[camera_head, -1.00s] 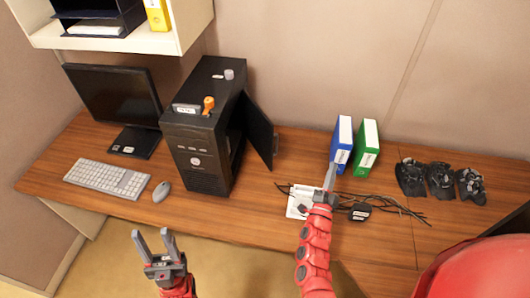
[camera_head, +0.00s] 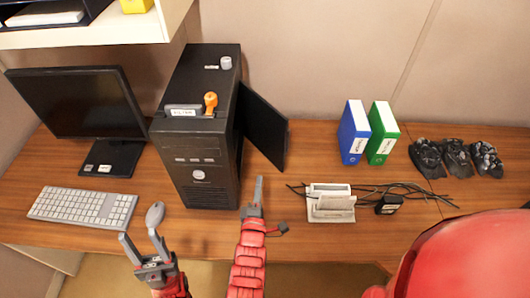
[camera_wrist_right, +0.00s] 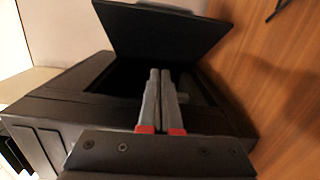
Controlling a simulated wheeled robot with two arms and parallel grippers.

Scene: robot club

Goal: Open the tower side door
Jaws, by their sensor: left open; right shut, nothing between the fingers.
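The black computer tower (camera_head: 198,140) stands upright on the desk in the head view, and it also shows in the right wrist view (camera_wrist_right: 55,100). Its side door (camera_head: 263,128) on the right side stands ajar, swung out at an angle; the door fills the top of the right wrist view (camera_wrist_right: 160,32). My right gripper (camera_head: 257,182) is shut and empty, in front of the gap between tower and door. In the wrist view its fingertips (camera_wrist_right: 160,75) point into the dark opening; contact is unclear. My left gripper (camera_head: 140,242) is open and empty at the desk's front edge.
A monitor (camera_head: 78,108), keyboard (camera_head: 83,207) and mouse (camera_head: 155,213) are left of the tower. An orange-handled item (camera_head: 210,102) sits on top. A white holder (camera_head: 330,203), cables, and blue (camera_head: 353,132) and green binders (camera_head: 381,133) are to the right.

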